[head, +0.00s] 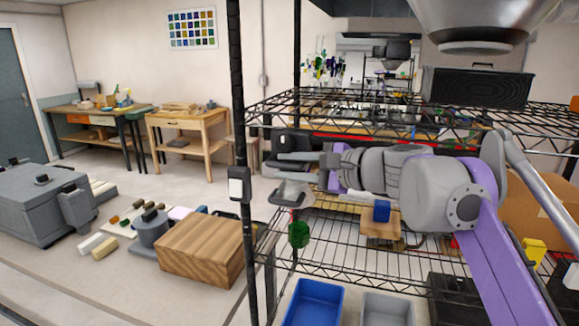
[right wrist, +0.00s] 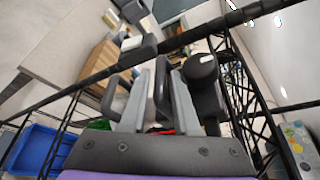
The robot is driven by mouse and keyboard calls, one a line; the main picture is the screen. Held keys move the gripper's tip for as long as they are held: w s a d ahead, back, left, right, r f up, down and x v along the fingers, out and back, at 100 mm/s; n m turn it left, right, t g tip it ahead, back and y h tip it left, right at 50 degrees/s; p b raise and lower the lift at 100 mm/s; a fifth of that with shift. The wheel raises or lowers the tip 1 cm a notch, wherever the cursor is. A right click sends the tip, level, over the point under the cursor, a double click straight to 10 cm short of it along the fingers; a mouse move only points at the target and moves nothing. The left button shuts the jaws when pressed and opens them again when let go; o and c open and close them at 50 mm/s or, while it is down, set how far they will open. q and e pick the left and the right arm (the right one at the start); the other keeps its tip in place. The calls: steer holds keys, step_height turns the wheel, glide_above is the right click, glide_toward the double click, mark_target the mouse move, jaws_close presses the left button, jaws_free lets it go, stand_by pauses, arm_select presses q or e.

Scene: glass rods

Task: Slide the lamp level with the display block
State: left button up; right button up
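My right gripper (head: 284,176) reaches left over the wire shelf, its two fingers apart. The right wrist view shows the same fingers (right wrist: 150,95) with dark pads and nothing clearly held between them. A black rounded thing (head: 291,142) shows just behind the fingers. A black cylinder-topped thing (right wrist: 201,68) stands right beside the fingers in the right wrist view. It may be the lamp, but I cannot tell for sure. A blue cube (head: 381,211) sits on a small wooden block (head: 378,229) on the lower shelf; I cannot tell whether this is the display block. My left gripper is not in view.
A black shelf post (head: 237,110) with a grey-white box (head: 239,184) stands left of the gripper. A green glass-like thing (head: 299,234) is below it. The upper wire shelf (head: 345,108) is above. A blue bin (head: 315,303) is lower down.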

jaws_close()
steer(key=shift+f, duration=0.1)
stand_by(1.2)
